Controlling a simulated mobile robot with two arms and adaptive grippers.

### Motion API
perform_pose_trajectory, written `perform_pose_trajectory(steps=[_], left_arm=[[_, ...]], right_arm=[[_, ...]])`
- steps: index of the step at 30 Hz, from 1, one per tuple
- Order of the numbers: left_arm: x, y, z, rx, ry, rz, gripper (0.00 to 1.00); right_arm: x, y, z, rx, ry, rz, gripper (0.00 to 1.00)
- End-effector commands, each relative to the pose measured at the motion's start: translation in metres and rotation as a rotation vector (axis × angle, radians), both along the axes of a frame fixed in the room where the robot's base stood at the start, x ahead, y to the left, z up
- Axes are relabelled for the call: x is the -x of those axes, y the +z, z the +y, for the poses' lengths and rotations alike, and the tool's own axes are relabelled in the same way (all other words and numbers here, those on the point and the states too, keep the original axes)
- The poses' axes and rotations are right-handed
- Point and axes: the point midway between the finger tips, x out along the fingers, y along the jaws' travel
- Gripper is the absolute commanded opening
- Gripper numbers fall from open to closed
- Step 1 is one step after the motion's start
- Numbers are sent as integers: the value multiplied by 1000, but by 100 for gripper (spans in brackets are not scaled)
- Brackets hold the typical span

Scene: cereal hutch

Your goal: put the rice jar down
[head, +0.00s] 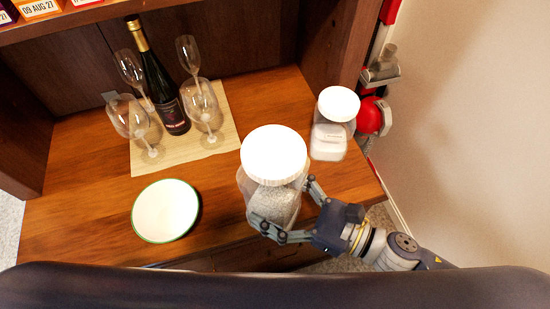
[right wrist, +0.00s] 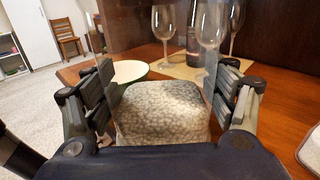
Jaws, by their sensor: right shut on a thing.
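The rice jar is a clear jar with a wide white lid (head: 274,155) and pale grains inside. It stands upright near the front edge of the wooden surface in the head view. My right gripper (head: 284,204) is shut on the rice jar, one finger on each side of its body. In the right wrist view the jar (right wrist: 160,112) fills the space between the two fingers. I cannot tell whether its base touches the wood. My left gripper is not in view.
A second white-lidded jar (head: 338,104) stands behind to the right. A green-rimmed white plate (head: 166,210) lies to the left. A dark bottle (head: 163,90) and several wine glasses stand on a beige mat (head: 225,128). A red extinguisher (head: 372,116) hangs beyond the right panel.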

Motion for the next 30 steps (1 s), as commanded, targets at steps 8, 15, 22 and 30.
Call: perform_pose_trajectory(steps=[8, 15, 22, 30], left_arm=[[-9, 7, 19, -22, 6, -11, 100], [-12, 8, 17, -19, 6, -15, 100], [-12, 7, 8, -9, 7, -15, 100], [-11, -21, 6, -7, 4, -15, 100]], right_arm=[[-56, -2, -1, -3, 1, -6, 36], [-88, -7, -2, -3, 2, -4, 36], [-99, -8, -3, -3, 1, -4, 36], [-101, -42, -3, -4, 1, 0, 36]])
